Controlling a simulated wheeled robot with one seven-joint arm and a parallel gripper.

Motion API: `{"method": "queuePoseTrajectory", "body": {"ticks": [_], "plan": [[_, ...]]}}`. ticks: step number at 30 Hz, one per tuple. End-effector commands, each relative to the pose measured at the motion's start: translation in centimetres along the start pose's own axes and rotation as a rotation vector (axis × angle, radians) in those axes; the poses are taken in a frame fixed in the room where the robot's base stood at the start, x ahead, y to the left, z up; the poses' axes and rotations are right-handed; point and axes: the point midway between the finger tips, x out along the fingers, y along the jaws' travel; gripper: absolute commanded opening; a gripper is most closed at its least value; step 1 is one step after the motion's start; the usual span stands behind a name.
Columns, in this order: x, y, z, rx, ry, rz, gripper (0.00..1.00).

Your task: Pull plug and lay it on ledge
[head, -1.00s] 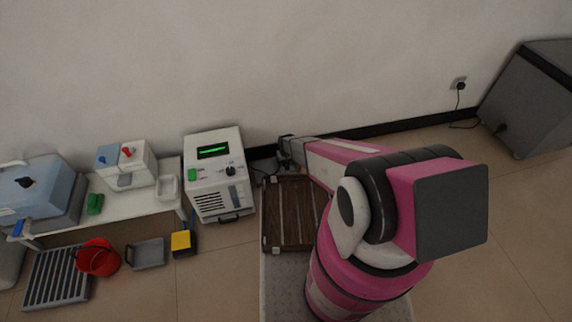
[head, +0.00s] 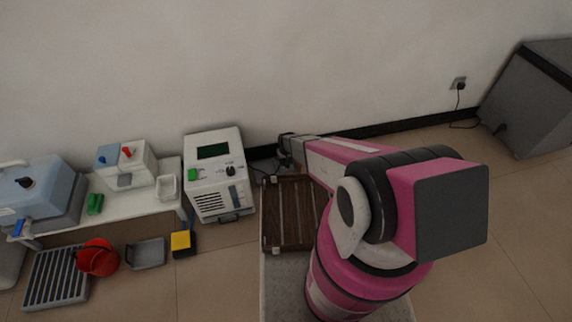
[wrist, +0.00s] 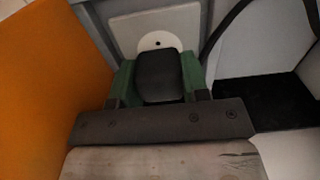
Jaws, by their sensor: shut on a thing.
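My gripper (wrist: 158,88), with green fingertips, is shut on a black plug (wrist: 160,72) in the wrist view. Just beyond the plug is a white round socket (wrist: 159,41) with a small dark hole showing. The plug hides the socket's lower part, so the gap between them is hard to judge. In the head view my gripper (head: 286,150) is low by the wall, right of a white machine (head: 213,172) with a dark display; the plug is too small to make out there. I cannot tell which surface is the ledge.
A dark cable (wrist: 222,30) curves at the upper right of the wrist view. An orange surface (wrist: 40,90) stands close at left. A slatted brown wooden piece (head: 290,215) lies below my arm. A white bench (head: 130,205) stands at left; open floor lies right.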

Motion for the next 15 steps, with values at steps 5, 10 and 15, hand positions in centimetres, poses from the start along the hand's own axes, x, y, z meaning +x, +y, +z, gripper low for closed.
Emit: {"method": "queuePoseTrajectory", "body": {"ticks": [5,10,15], "plan": [[-0.7,0.0,0.1,0.0,0.0,0.0,0.04],[-1.2,0.0,0.0,0.0,0.0,0.0,0.04],[-1.8,0.0,0.0,0.0,0.001,0.0,0.04]]}}
